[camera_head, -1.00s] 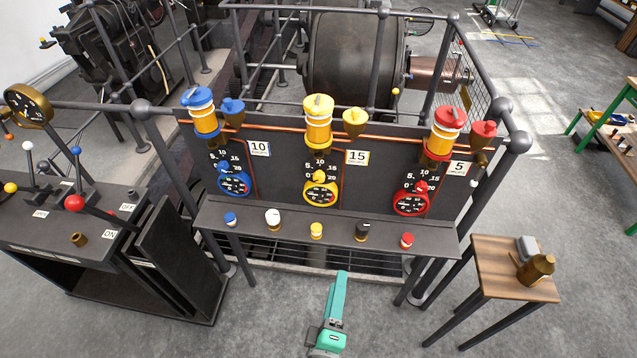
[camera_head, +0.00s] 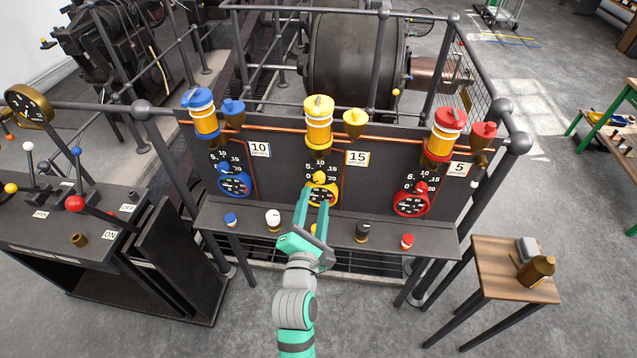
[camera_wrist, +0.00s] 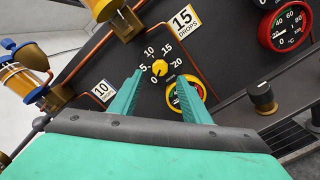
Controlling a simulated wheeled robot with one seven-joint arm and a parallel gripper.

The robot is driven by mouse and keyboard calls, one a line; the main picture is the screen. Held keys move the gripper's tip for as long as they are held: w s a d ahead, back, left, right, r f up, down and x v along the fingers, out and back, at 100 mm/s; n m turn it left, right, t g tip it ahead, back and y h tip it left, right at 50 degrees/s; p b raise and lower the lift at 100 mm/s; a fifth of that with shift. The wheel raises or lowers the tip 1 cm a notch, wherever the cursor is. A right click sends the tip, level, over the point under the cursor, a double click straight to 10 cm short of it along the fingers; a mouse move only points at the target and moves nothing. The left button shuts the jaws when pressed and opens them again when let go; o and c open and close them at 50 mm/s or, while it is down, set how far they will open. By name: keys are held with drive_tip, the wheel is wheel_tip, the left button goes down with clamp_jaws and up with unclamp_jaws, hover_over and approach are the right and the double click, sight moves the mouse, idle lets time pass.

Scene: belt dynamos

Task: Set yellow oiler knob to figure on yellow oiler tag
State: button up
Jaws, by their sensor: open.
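The yellow oiler knob (camera_head: 320,176) sits on a dark panel inside a scale marked 0 to 20. It also shows in the wrist view (camera_wrist: 160,67), between and beyond my fingertips. I cannot tell exactly which figure it points at. The yellow oiler tag (camera_head: 356,158) is white, reads 15 drops and is up and right of the knob; it is also in the wrist view (camera_wrist: 184,19). The yellow oiler (camera_head: 318,128) stands above. My gripper (camera_head: 314,196) is open and empty, its fingers reaching toward the knob from below.
A yellow gauge (camera_head: 329,195) lies just below the knob, partly behind my fingers. The blue knob (camera_head: 223,167) and red knob (camera_head: 422,187) are on either side. A shelf with a black knob (camera_head: 362,231) and other buttons juts out below the panel.

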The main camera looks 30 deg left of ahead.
sight(319, 181)
drive_tip(key=x, duration=0.7)
drive_tip(key=shift+w, duration=0.15)
drive_tip(key=c, duration=1)
